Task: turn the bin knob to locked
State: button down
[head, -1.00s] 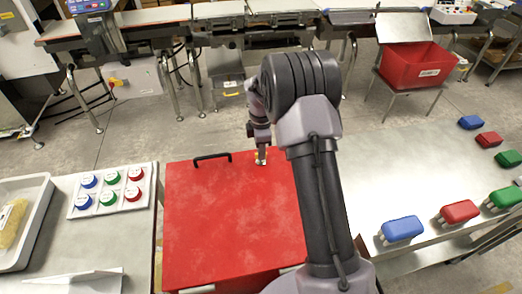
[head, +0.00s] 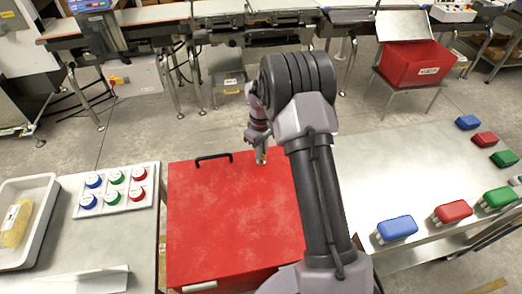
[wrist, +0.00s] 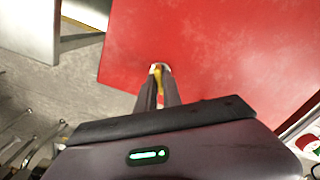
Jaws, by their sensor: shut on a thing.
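The red bin (head: 225,220) stands between two metal tables, with its flat red lid facing up. Its small knob sits near the lid's far edge, right of the black handle. In the wrist view the knob (wrist: 157,68) shows as a yellow piece with a pale part around it, between my fingertips. My gripper (head: 261,160) points down onto it and is shut on it; the wrist view also shows my gripper (wrist: 158,74). My fingers hide most of the knob, and I cannot read any lock marking or tell its exact angle.
The black handle (head: 213,157) rises from the lid left of my gripper. A white panel (head: 116,190) with several coloured caps lies on the left table. Blue (head: 397,228), red and green blocks stand on the right table. Conveyors run along the back.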

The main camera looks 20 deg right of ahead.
jog(key=m, duration=0.3)
jog(key=shift+m, duration=2.1)
jog(key=c, duration=1.5)
grip_release()
notch_tip(320, 180, up, 17)
jog(key=p, duration=0.5)
jog(key=shift+r, duration=0.2)
